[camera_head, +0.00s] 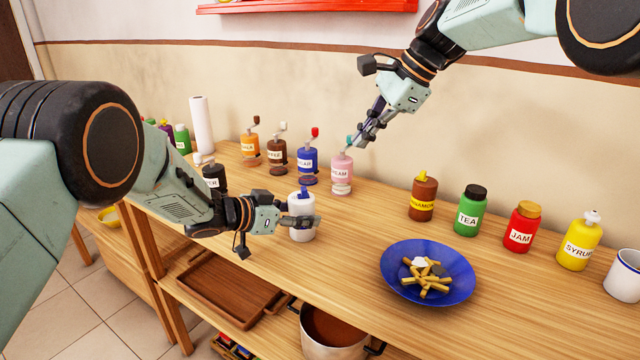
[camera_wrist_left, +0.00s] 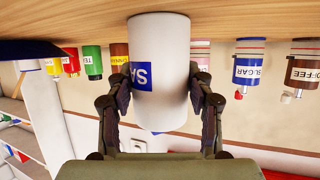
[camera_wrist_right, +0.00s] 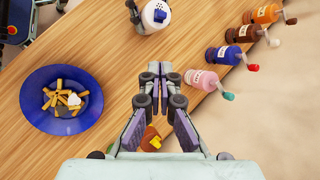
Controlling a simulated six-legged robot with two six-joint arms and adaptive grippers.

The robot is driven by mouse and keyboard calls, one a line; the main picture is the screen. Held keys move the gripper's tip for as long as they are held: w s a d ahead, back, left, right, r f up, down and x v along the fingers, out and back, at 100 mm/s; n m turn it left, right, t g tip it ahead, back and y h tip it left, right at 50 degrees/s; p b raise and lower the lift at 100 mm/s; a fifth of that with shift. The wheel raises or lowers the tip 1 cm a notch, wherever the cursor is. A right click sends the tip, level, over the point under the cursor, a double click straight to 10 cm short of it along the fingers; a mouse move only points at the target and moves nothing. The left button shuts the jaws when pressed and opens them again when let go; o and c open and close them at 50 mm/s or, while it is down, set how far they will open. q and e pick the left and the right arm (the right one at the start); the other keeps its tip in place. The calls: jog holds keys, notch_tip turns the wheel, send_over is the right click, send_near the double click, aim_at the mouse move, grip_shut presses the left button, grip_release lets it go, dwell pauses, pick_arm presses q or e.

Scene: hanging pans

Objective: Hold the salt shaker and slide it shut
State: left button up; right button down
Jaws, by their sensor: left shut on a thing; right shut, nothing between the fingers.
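The white salt shaker (camera_head: 301,234) stands upright on the wooden counter, with a blue piece on its top and a blue label. My left gripper (camera_head: 302,221) is shut around its body from the left. In the left wrist view the shaker (camera_wrist_left: 160,45) shows upside down between the two fingers, its label partly legible. The right wrist view shows the shaker's white top (camera_wrist_right: 156,8) with small dark holes and the blue piece on it. My right gripper (camera_head: 360,140) is shut and empty, above the counter near the pink jar, apart from the shaker; its fingers also show in the right wrist view (camera_wrist_right: 157,75).
The pink jar (camera_head: 342,171) and several cranked jars stand behind the shaker. A blue plate (camera_head: 427,291) with fries lies to the right. Tea (camera_head: 470,212), jam (camera_head: 523,230) and syrup (camera_head: 579,245) containers line the back right. Bare counter lies between shaker and plate.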

jog(key=f+n, duration=0.1)
jog(key=n, duration=0.4)
jog(key=f+n, duration=0.1)
jog(key=n, duration=0.5)
jog(key=d+f+n, duration=0.1)
jog(key=n, duration=0.5)
jog(key=shift+f+t+y, duration=0.3)
jog(key=shift+t, duration=0.1)
